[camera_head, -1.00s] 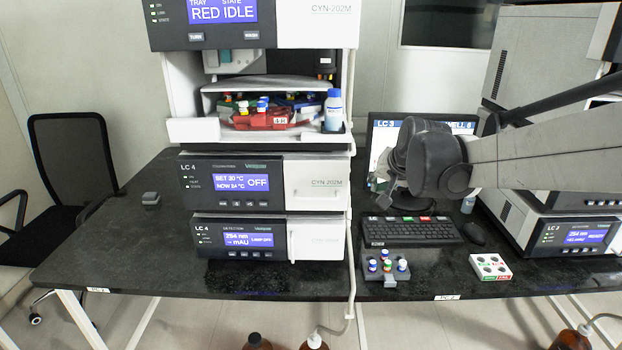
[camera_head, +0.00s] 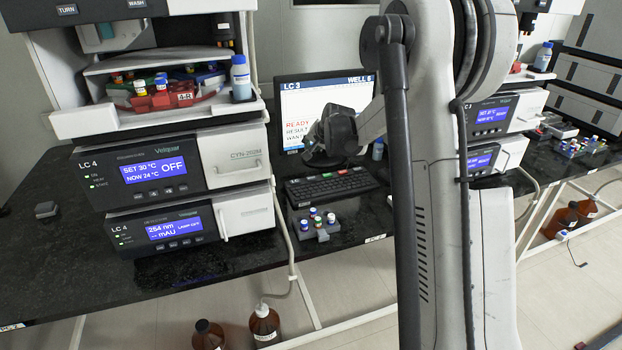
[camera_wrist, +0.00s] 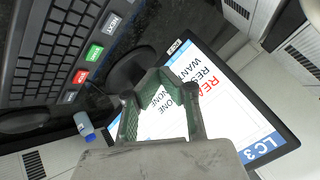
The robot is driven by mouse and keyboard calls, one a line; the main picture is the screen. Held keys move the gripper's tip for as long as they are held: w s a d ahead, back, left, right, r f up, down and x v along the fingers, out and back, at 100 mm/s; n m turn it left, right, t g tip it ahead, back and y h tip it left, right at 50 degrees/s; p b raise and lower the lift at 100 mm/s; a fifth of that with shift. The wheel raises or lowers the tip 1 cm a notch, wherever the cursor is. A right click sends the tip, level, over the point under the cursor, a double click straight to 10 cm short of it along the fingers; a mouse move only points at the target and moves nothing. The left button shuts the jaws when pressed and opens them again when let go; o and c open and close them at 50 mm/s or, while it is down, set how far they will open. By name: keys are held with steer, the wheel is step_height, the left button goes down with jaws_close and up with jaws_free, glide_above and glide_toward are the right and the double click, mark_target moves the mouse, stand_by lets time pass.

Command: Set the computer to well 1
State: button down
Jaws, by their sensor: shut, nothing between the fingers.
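The computer's monitor (camera_head: 330,95) stands at the back of the bench, headed LC 3 with a WELL number that looks like 8 or 6, not 1. Red READY and lines for RESULT and WANTED show below. In the wrist view the screen (camera_wrist: 222,85) is tilted and partly covered by my gripper. The keyboard (camera_head: 333,186) lies in front of the monitor. Its green and red keys show in the wrist view on the keyboard (camera_wrist: 65,50). My gripper (camera_wrist: 158,78) is shut and empty; in the head view my gripper (camera_head: 322,152) is dark, above the keyboard, before the screen.
A small rack with several capped vials (camera_head: 317,224) stands in front of the keyboard. The LC 4 stack (camera_head: 170,180) is on the left, another stack (camera_head: 490,125) on the right. A small bottle (camera_wrist: 84,126) stands near the monitor. My arm hides the bench right of the keyboard.

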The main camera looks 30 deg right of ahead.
mark_target(312, 178)
steer(key=shift+w+d+f, duration=0.4)
steer(key=shift+d+f, duration=0.1)
steer(key=shift+f, duration=0.05)
steer(key=shift+f, duration=0.1)
steer(key=shift+f+b, duration=2.5)
steer(key=shift+f, duration=1.8)
steer(key=shift+f+b, duration=0.4)
steer(key=shift+f, duration=0.05)
steer(key=shift+f+b, duration=0.3)
steer(key=shift+f, duration=0.05)
steer(key=shift+r, duration=0.1)
steer(key=shift+r+p, duration=0.35)
steer(key=shift+r, duration=0.35)
